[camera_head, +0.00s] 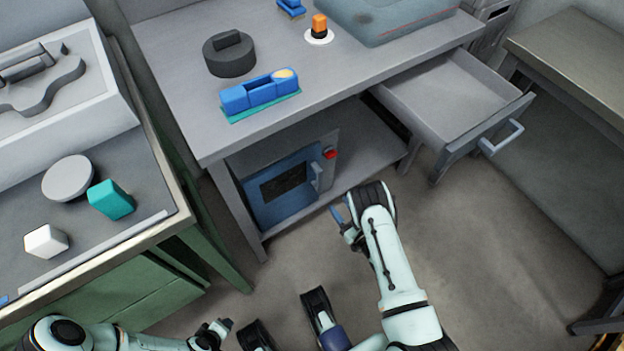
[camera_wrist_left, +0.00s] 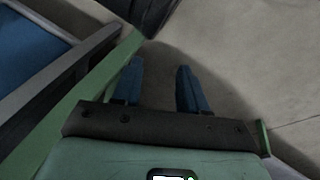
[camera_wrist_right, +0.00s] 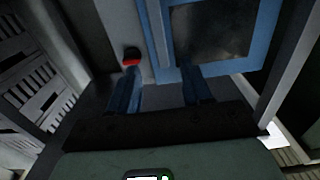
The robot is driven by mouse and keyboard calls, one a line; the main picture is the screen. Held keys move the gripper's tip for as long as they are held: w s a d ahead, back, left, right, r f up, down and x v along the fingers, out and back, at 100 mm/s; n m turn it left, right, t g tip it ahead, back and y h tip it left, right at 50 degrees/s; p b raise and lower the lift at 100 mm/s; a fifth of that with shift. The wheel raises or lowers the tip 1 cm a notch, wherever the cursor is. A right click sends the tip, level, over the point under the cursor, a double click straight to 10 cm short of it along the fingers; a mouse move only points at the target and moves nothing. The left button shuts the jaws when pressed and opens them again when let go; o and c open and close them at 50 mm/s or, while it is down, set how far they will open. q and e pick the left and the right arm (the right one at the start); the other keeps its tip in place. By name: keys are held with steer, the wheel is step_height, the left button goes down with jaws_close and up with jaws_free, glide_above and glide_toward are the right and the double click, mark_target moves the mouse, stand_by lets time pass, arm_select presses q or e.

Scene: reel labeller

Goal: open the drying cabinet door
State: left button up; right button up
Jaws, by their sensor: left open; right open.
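The drying cabinet (camera_head: 293,178) sits on the low shelf under the middle table. Its blue door (camera_head: 268,207) looks shut, with a dark window, an upright handle (camera_head: 317,177) on its right side and a red button (camera_head: 329,153) beside it. In the right wrist view the door window (camera_wrist_right: 215,32), a pale upright handle bar (camera_wrist_right: 157,38) and the red button (camera_wrist_right: 131,56) show ahead. My right gripper (camera_wrist_right: 159,73) is open, in front of the handle and apparently apart from it. My left gripper (camera_wrist_left: 157,70) is open and empty over the floor, away from the cabinet.
A drawer (camera_head: 455,90) stands pulled out of the table, right of the cabinet. The table leg (camera_head: 240,205) stands left of the door. A green workbench (camera_head: 150,285) is at the left. The floor (camera_head: 480,240) at the right is clear.

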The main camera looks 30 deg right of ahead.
mark_target(320, 181)
steer(key=w+b, duration=0.1)
steer(key=w, duration=0.3)
steer(key=w+b, duration=0.1)
steer(key=w, duration=0.3)
steer(key=w+b, duration=0.1)
steer(key=w, duration=0.2)
steer(key=shift+w+a, duration=0.4)
arm_select(q)
steer(key=s+a+f+g, duration=0.1)
steer(key=s+f+g, duration=0.1)
steer(key=s+f, duration=0.3)
steer(key=shift+s+f, duration=0.35)
steer(key=shift+f, duration=0.1)
arm_select(e)
steer(key=shift+w, duration=0.55)
jaws_close()
